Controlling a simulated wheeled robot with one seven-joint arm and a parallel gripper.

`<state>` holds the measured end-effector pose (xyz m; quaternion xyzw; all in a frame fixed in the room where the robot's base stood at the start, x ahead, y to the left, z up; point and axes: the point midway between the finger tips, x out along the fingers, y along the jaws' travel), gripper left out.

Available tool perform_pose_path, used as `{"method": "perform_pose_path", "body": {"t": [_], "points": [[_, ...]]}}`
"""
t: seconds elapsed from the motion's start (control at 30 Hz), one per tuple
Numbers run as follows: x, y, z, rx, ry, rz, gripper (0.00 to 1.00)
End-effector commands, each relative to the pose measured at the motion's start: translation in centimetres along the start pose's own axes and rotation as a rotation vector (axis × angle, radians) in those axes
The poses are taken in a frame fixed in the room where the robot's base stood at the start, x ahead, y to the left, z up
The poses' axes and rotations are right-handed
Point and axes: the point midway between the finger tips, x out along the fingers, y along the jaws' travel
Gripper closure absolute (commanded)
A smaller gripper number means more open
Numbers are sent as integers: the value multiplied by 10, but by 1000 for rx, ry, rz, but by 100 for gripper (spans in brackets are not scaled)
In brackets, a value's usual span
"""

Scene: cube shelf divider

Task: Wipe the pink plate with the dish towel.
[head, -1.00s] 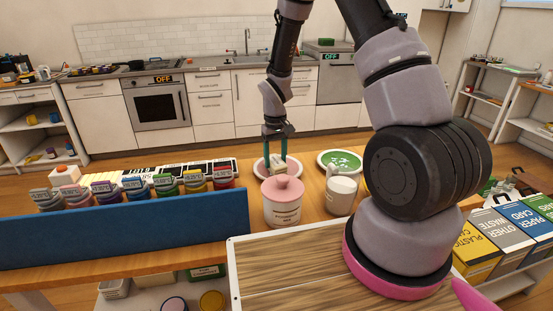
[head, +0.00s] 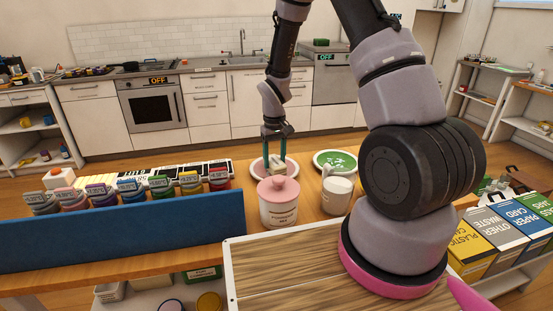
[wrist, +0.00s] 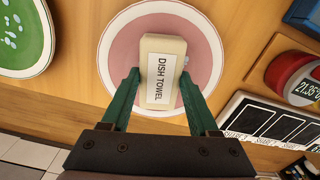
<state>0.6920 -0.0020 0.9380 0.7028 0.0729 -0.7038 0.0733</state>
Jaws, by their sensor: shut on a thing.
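The pink plate (wrist: 125,52) has a white rim and lies on the wooden table; in the head view it shows behind the pink-lidded jar (head: 257,168). The dish towel (wrist: 160,72) is a cream block with a "DISH TOWEL" label, over the plate in the wrist view. My gripper (wrist: 159,90) has its green fingers shut on the towel's two sides. In the head view my gripper (head: 275,150) points down over the plate, and the jar partly hides the towel. I cannot tell whether the towel touches the plate.
A pink-lidded jar (head: 279,205) and a white mug (head: 337,194) stand in front of the plate. A green plate (head: 337,161) lies to the right. Several coloured-lid jars (head: 131,190) stand left behind a blue divider (head: 125,231). A wooden board (head: 290,275) lies nearest.

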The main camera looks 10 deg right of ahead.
Motion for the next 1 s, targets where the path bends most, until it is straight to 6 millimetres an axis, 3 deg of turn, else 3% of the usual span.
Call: {"method": "perform_pose_path", "body": {"t": [0.37, 1.0], "points": [[-1, -13, 0, -1, 0, -1, 100], [-2, -2, 0, -2, 1, -1, 100]]}}
